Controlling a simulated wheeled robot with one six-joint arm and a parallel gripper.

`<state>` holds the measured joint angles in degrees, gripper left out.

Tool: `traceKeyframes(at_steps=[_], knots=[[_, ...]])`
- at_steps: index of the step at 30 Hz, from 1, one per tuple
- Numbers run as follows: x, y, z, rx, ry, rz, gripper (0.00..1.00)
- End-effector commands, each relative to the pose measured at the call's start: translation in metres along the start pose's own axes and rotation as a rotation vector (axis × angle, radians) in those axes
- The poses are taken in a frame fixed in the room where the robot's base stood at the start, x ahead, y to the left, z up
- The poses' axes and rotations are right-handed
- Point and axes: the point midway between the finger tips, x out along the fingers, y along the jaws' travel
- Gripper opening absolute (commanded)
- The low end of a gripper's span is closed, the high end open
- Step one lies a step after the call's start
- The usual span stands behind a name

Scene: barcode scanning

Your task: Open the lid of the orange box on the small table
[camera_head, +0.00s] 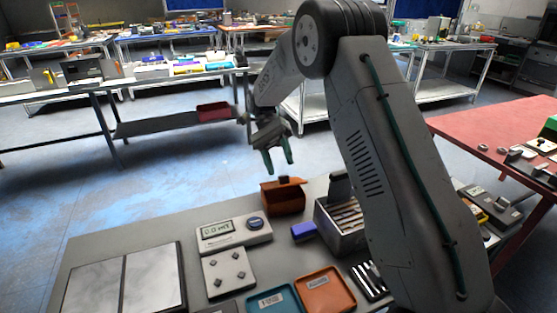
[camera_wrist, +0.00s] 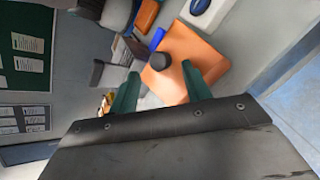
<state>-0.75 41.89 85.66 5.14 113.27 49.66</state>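The orange box (camera_head: 284,198) stands at the far edge of the small grey table (camera_head: 200,209). Its lid is down, with a dark round knob on top. In the wrist view the orange lid (camera_wrist: 190,48) and its black knob (camera_wrist: 160,61) show beyond my fingers. My gripper (camera_head: 279,168) hangs above the box, apart from it, with its two green fingers spread. In the wrist view my gripper (camera_wrist: 160,88) is open and empty, and the knob appears between the fingertips, a little farther off. My arm covers part of the table's right side.
A grey bin of upright items (camera_head: 341,226) stands close right of the box, with a blue object (camera_head: 304,231) in front. A scale with a display (camera_head: 234,232) lies to the left. Teal (camera_head: 273,301) and orange (camera_head: 326,290) trays lie nearer. Open floor lies beyond the table.

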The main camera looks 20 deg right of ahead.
Motion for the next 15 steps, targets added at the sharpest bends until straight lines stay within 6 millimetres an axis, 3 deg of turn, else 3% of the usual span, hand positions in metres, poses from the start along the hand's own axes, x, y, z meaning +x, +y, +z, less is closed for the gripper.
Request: traceKeyframes(at_steps=[15], knots=[[0.0085, 0.0048, 0.0053, -0.001, 0.096, -0.096, 0.48]])
